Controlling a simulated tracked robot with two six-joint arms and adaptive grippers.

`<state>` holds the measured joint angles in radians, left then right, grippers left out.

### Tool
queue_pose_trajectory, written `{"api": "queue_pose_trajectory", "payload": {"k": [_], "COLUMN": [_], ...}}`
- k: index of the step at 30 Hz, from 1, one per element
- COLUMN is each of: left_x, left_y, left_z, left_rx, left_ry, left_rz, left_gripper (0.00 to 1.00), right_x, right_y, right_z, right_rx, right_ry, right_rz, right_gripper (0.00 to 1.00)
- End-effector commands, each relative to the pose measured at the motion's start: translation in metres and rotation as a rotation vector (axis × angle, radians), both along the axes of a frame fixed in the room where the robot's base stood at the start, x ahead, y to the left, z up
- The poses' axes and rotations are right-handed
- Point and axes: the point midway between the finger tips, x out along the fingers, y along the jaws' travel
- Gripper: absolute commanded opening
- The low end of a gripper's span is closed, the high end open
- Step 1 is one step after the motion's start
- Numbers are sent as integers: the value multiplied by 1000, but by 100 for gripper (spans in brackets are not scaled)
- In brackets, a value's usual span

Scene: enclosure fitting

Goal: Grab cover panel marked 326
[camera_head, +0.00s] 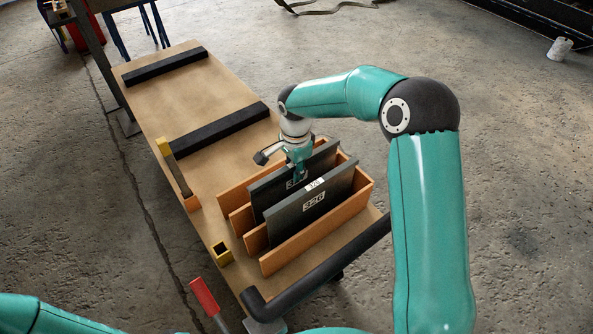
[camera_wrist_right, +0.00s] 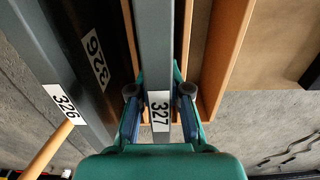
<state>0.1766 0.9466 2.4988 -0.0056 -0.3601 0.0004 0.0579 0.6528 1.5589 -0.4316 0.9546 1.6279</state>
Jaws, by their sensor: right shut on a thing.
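The cover panel marked 326 (camera_head: 322,212) is a dark grey plate standing upright in the front slot of an orange wooden rack (camera_head: 318,241). Its 326 labels show in the right wrist view (camera_wrist_right: 66,105), left of my fingers and apart from them. A second dark panel, marked 327 (camera_wrist_right: 155,50), stands behind it in the rack (camera_head: 264,197). My right gripper (camera_head: 299,172) points down at that rear panel and is shut on its top edge, with one finger on each side of the 327 label. My left gripper is outside the view.
The rack stands on a brown cart top (camera_head: 179,97) with black bars (camera_head: 222,136) across its far part. A black handle (camera_head: 318,275) runs along the near edge.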

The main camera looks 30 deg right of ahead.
Motion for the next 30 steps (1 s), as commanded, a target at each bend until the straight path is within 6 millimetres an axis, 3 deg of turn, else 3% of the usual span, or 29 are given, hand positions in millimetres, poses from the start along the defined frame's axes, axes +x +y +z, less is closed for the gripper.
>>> {"api": "queue_pose_trajectory", "payload": {"k": [12, 13, 18, 30], "left_x": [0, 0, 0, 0], "left_y": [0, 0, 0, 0], "left_z": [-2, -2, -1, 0], "left_rx": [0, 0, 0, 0], "left_ry": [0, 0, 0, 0], "left_rz": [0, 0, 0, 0], "left_gripper": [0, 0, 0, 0], "right_x": [1, 0, 0, 0], "right_y": [0, 0, 0, -1], "right_z": [-5, -6, -6, 0], "right_rx": [0, 0, 0, -1], "right_ry": [-5, -1, -1, -2], "right_rz": [-1, -1, -1, -2], "right_gripper": [0, 18, 42, 42]}}
